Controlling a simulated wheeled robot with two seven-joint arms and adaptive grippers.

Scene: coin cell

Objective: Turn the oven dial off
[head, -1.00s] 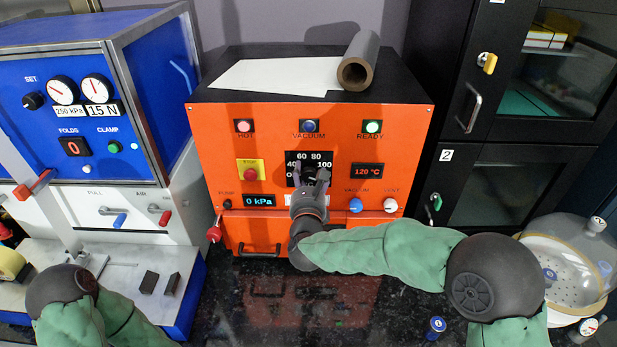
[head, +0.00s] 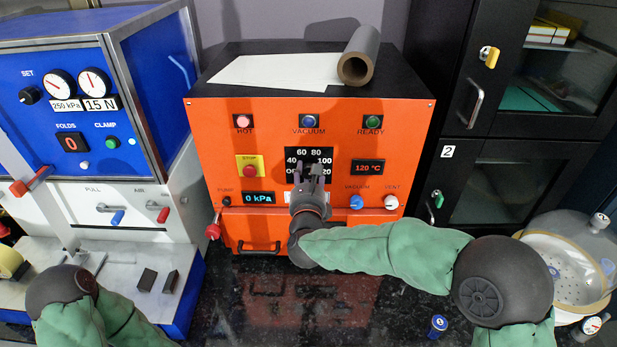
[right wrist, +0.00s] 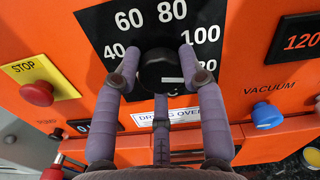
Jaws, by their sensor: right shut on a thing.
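The oven dial (right wrist: 160,68) is a round black knob on a black scale plate (head: 325,156) with white numbers, on the orange oven front (head: 230,130). In the right wrist view, a short white mark on the dial runs from near its middle to the right, towards the "120" side. My right gripper (right wrist: 160,82) is shut on the dial, with purple-grey fingers on its left and right sides and another below. In the head view, my right gripper (head: 312,170) covers most of the dial. My left arm shows at the lower left, its gripper out of view.
A red stop button (head: 250,171) sits left of the dial; blue VACUUM (head: 356,202) and white VENT (head: 391,202) knobs sit lower right. The display (head: 368,167) reads 120 °C. A roll (head: 359,57) lies on the oven. A blue press stands left, black cabinets right.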

